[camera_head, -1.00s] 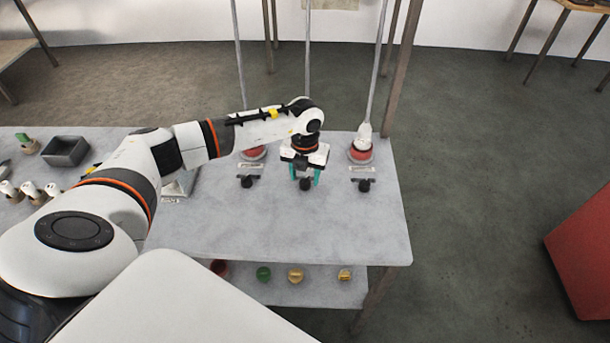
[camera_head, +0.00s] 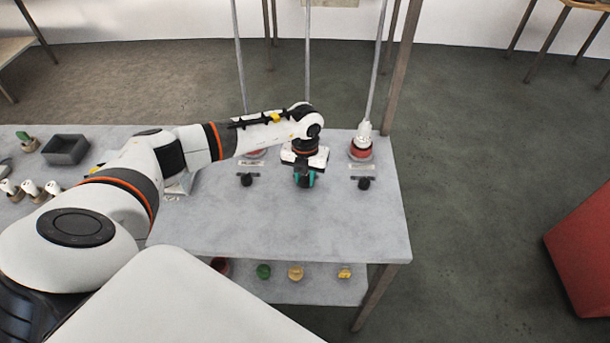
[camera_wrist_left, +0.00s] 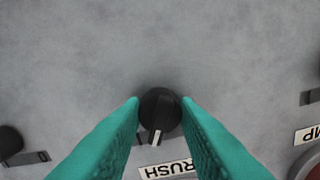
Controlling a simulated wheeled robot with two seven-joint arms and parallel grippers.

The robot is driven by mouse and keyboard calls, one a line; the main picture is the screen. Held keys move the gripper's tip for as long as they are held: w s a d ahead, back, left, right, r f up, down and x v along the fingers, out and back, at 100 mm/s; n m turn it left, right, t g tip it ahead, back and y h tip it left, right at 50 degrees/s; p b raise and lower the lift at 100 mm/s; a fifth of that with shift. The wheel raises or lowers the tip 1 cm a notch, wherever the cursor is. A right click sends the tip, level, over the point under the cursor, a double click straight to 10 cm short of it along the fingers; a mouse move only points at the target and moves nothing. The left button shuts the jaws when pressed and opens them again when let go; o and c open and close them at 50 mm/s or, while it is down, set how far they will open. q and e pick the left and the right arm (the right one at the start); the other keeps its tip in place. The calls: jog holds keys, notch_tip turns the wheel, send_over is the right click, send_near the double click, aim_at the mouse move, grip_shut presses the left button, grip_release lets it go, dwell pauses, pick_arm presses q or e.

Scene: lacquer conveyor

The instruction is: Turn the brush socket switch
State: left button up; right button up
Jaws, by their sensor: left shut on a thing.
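The brush socket switch is a round black knob (camera_wrist_left: 160,113) with a pale pointer line, in the left wrist view. A white label (camera_wrist_left: 166,170) beside it shows the letters "RUSH", partly covered by a finger. My left gripper (camera_wrist_left: 160,112) has teal fingers on both sides of the knob and is shut on it. In the head view my left gripper (camera_head: 304,180) is low over the table at the middle switch and mostly hides it. My right gripper is not in view.
A black knob (camera_head: 246,180) stands to the left of my gripper and another knob (camera_head: 363,183) to the right. A red-based socket (camera_head: 361,150) with a white part sits at the back right. The front of the grey table (camera_head: 290,235) is clear.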

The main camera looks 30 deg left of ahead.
aim_at(305, 177)
pick_arm(q)
jog(key=n, duration=0.5)
jog(key=shift+r+n+p, duration=0.1)
jog(key=shift+n+p, duration=0.25)
jog(key=shift+n, duration=0.05)
jog(key=n+p, duration=0.1)
jog(key=n, duration=0.4)
jog(key=shift+w+n, duration=0.1)
jog(key=shift+n, duration=0.6)
jog(key=o, duration=1)
notch_tip(305, 177, up, 12)
jog(key=b, duration=0.2)
jog(key=shift+b, duration=0.3)
